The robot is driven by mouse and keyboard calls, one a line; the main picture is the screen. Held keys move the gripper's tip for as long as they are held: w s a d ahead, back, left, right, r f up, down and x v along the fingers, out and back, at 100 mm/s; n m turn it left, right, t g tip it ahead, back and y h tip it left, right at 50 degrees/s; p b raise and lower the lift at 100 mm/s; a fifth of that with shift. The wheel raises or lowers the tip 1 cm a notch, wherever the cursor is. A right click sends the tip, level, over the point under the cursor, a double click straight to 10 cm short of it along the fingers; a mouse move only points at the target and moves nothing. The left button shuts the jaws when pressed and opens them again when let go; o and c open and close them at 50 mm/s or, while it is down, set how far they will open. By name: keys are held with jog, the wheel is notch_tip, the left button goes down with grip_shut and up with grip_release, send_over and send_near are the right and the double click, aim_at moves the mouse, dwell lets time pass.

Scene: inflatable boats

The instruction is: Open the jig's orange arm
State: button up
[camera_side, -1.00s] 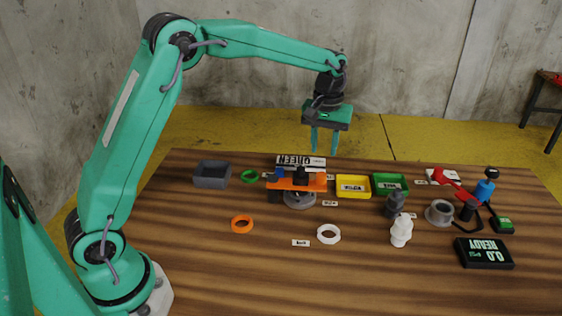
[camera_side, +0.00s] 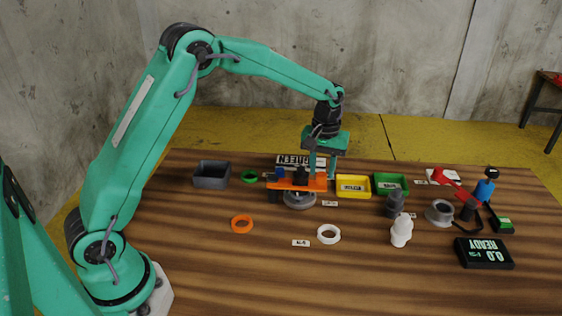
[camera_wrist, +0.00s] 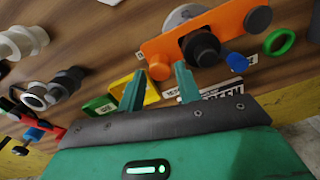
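The jig's orange arm (camera_side: 312,184) lies flat across the top of the round grey jig base (camera_side: 299,201) in the side view. It carries a black knob (camera_side: 301,174) and, at its left end, a blue part (camera_side: 279,173). In the wrist view the orange arm (camera_wrist: 215,32) runs across the top, with an orange peg (camera_wrist: 159,71) at its near end. My gripper (camera_side: 322,177) is open and points down at the arm's right end. In the wrist view the peg shows between my two fingertips (camera_wrist: 158,74); contact is not clear.
A yellow tray (camera_side: 353,196) and a green tray (camera_side: 405,180) stand just right of the jig. A grey bin (camera_side: 212,184) and a green ring (camera_side: 249,176) are to the left.

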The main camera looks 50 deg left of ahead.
jog(key=shift+f, duration=0.5)
grip_shut()
jog(key=shift+s+d, duration=0.15)
jog(key=s+d+m, duration=0.3)
jog(key=s+m, duration=0.9)
jog(key=shift+r, duration=0.2)
dwell(1.0)
jog(key=shift+s, duration=0.2)
